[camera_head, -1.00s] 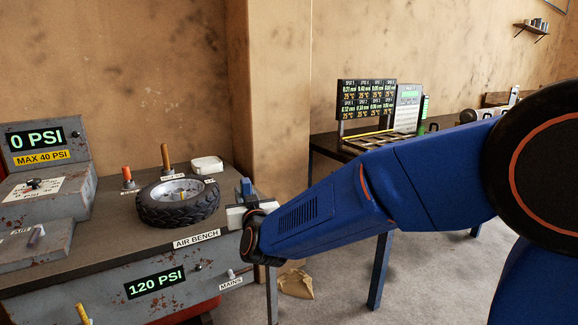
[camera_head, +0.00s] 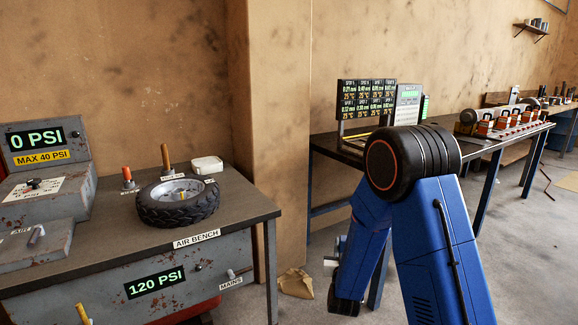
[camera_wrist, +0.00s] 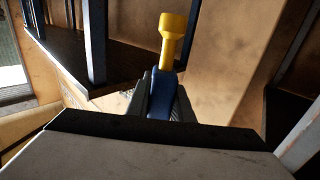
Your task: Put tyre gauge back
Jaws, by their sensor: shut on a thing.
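In the wrist view my gripper (camera_wrist: 162,105) is shut on the tyre gauge, a blue body with a yellow, wider-topped end (camera_wrist: 173,40) that points up and away from the fingers. In the head view my gripper (camera_head: 338,250) hangs low at the gap between the air bench and the far bench, clear of both. The tyre gauge cannot be made out there. The air bench (camera_head: 110,230) holds a wheel with a black tyre (camera_head: 178,215), lying flat. No holder for the gauge can be clearly told.
On the air bench stand an orange-capped post (camera_head: 128,178), a taller orange post (camera_head: 166,158) and a white box (camera_head: 206,165). A display panel (camera_head: 367,103) stands on the far bench (camera_head: 335,148). A brown crumpled thing (camera_head: 295,283) lies on the floor.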

